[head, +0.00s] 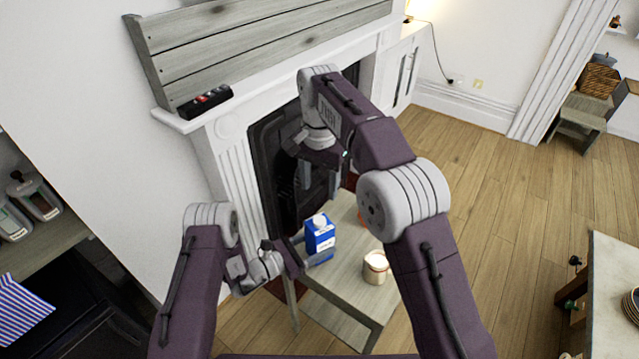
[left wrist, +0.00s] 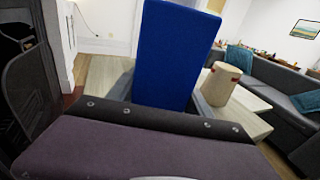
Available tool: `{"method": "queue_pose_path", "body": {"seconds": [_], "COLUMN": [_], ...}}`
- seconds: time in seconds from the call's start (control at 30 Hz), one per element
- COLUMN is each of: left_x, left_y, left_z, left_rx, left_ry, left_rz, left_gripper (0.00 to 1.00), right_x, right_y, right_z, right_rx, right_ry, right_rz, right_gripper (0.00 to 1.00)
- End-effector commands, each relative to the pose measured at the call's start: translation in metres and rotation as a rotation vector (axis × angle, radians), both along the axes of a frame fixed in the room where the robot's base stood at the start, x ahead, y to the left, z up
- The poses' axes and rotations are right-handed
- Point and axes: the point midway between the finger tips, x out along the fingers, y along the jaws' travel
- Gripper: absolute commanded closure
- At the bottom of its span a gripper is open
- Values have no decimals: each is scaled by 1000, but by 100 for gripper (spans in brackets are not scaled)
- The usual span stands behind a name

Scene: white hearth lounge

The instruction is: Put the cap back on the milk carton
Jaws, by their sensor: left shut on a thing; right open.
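The blue milk carton (head: 320,238) with a white top stands at the near-left part of the small grey wooden table (head: 345,322). My left gripper (head: 312,250) is shut on the carton's lower part from the left. In the left wrist view, the carton's blue side (left wrist: 172,55) fills the space between the fingers. My right gripper (head: 318,180) is open and empty, pointing down above and behind the carton. A pale round shape shows on the carton's top; I cannot tell whether it is the cap or the bare spout. No separate loose cap can be made out.
A cream pot (head: 376,268) stands right of the carton; it also shows in the left wrist view (left wrist: 219,84). An orange-red thing (head: 361,218) is partly hidden by my right arm. The white fireplace (head: 232,165) stands close behind the table. Wooden floor is open to the right.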

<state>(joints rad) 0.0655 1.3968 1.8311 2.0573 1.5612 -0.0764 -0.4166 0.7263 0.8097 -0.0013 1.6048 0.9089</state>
Motion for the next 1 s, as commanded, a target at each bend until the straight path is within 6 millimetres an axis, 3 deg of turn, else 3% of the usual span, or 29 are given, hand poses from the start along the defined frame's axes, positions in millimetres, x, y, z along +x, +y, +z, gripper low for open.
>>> {"method": "queue_pose_path", "body": {"seconds": [0.27, 0.3, 0.4, 0.77, 1.0], "left_x": [0, 0, 0, -2, -25], "left_y": [0, 0, 0, 5, 43], "left_z": [0, 0, 0, 0, 2], "left_rx": [0, 0, 0, 0, -1], "left_ry": [0, 0, 0, 1, 4], "left_rz": [0, 0, 0, 1, 6], "left_gripper": [100, 39, 16, 16, 16], "right_x": [0, 0, 0, 0, 0], "right_y": [0, 0, 0, 0, 0], "right_z": [2, 2, 2, 2, 1], "right_rx": [0, 0, 0, -1, 0], "right_ry": [1, 1, 1, 0, 0], "right_rz": [0, 0, 0, 0, 0], "right_gripper": [46, 46, 46, 46, 46]}}
